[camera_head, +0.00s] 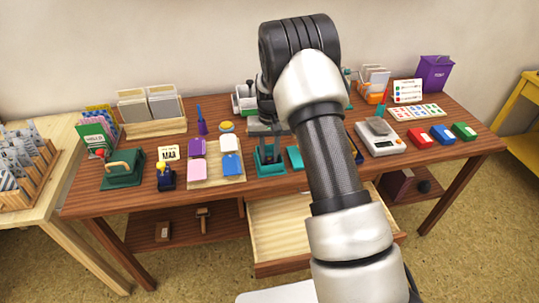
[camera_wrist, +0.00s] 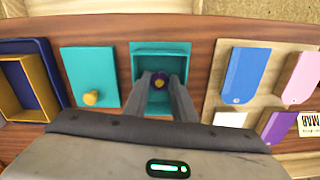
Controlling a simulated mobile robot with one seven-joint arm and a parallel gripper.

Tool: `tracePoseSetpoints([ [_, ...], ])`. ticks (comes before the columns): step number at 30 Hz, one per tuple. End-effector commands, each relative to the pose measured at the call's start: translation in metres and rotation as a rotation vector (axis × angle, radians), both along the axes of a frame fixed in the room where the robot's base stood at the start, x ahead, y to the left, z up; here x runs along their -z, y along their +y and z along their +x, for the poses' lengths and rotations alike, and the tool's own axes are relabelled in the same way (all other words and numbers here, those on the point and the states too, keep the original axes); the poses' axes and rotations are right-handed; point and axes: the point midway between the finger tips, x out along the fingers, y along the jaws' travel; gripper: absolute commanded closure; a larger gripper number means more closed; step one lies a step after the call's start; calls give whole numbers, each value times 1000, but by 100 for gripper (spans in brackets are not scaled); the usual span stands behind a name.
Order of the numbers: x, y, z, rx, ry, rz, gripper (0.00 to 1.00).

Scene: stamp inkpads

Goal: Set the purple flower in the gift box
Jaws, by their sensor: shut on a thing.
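The purple flower (camera_wrist: 160,84), with a yellow centre, is between the fingertips of my gripper (camera_wrist: 163,78) in the wrist view, and the gripper is shut on it. The fingertips and flower are over the open teal gift box (camera_wrist: 160,47); I cannot tell whether the flower touches its floor. In the head view the teal box (camera_head: 271,169) stands near the front of the table, with my gripper (camera_head: 268,146) pointing down into or just above it. A teal lid (camera_wrist: 90,66) with a yellow knob lies beside the box.
A navy and yellow box (camera_wrist: 28,86) lies beyond the lid. A board with coloured tags (camera_head: 215,166) is on the other side of the box. A white scale (camera_head: 380,138) stands to the right. An open drawer (camera_head: 280,225) juts out below the table front.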

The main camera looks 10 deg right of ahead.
Motion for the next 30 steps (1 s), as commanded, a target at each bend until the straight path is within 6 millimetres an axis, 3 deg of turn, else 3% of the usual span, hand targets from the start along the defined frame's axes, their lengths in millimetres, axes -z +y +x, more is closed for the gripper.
tracePoseSetpoints([
  [5, 5, 0, 0, 0, 1, 0, 96],
  [6, 3, 0, 0, 0, 0, 0, 69],
  [18, -5, 0, 0, 0, -1, 0, 68],
  [30, -85, 0, 0, 0, -2, 1, 68],
])
